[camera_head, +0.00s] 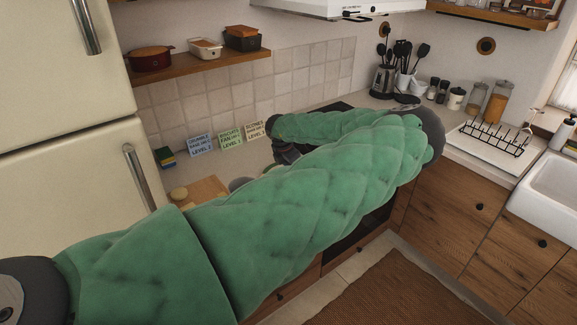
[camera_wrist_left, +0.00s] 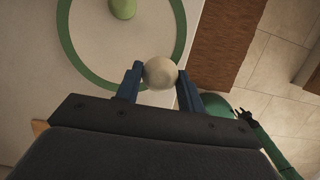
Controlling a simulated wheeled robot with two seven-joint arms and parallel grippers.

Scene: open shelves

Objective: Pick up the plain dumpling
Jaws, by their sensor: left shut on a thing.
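The plain dumpling (camera_wrist_left: 160,73) is a pale, off-white ball in the left wrist view. My left gripper (camera_wrist_left: 159,76) has its two blue fingers shut on it, one on each side. Beyond it lies a pale plate with a green rim (camera_wrist_left: 67,38), and a green dumpling (camera_wrist_left: 123,8) is on this plate. The held dumpling overlaps the plate's rim in the picture; its height above the plate is unclear. In the head view my left gripper (camera_head: 285,152) is a dark shape over the counter, and my green-sleeved arm hides the dumpling and plate.
Three label cards (camera_head: 231,138) stand against the tiled wall, with a sponge (camera_head: 165,157) to their left. A wooden shelf (camera_head: 195,66) with several dishes is above. A dish rack (camera_head: 490,137) and sink (camera_head: 552,172) are at the right. The fridge (camera_head: 65,110) bounds the left.

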